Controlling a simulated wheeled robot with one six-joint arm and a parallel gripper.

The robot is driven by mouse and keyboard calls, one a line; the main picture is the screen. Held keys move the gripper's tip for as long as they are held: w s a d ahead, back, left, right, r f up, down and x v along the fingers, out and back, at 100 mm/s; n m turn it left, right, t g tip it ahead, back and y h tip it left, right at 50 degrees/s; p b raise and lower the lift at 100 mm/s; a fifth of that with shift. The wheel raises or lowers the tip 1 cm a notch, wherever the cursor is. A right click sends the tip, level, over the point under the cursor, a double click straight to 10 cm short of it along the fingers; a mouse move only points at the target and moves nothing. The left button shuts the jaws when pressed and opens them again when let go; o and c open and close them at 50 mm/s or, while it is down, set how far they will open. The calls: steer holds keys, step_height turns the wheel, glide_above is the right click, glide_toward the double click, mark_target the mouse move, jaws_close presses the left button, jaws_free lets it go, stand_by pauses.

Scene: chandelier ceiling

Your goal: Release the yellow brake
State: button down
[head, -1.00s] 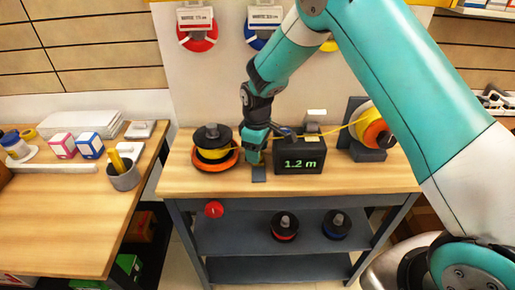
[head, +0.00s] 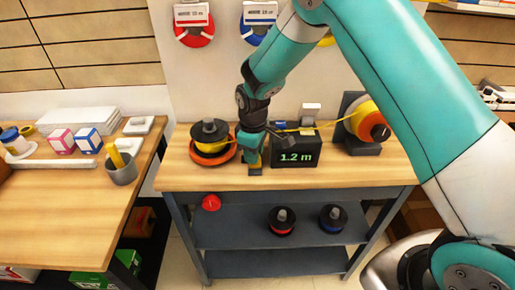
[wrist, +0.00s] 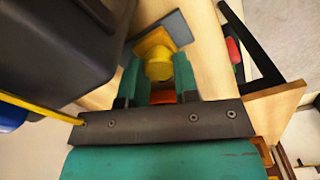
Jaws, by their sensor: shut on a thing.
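The yellow brake (wrist: 158,66) is a yellow block with a rounded knob on a dark grey plate (wrist: 178,27). In the wrist view its knob sits between the two green fingers of my gripper (wrist: 158,72), which is shut on it. In the head view my gripper (head: 251,160) points down at the bench front, just left of the black meter (head: 296,150) reading 1.2 m. There the fingers mostly hide the brake. The grey plate shows below the fingertips.
A black-topped reel with yellow wire (head: 211,143) stands close left of my gripper. A yellow wire spool (head: 362,122) stands right, its wire running to the meter. A red knob (head: 211,202) hangs at the bench front. Red (head: 282,221) and blue (head: 333,219) spools lie on the shelf below.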

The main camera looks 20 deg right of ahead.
steer(key=shift+s+a, duration=0.2)
steer(key=shift+a, duration=0.05)
steer(key=c, duration=0.8)
jaws_free()
steer(key=shift+c, duration=0.2)
steer(key=shift+d, duration=0.15)
steer(key=shift+r, duration=0.4)
step_height(320, 180, up, 17)
steer(key=b, duration=0.2)
steer(key=shift+f, duration=0.2)
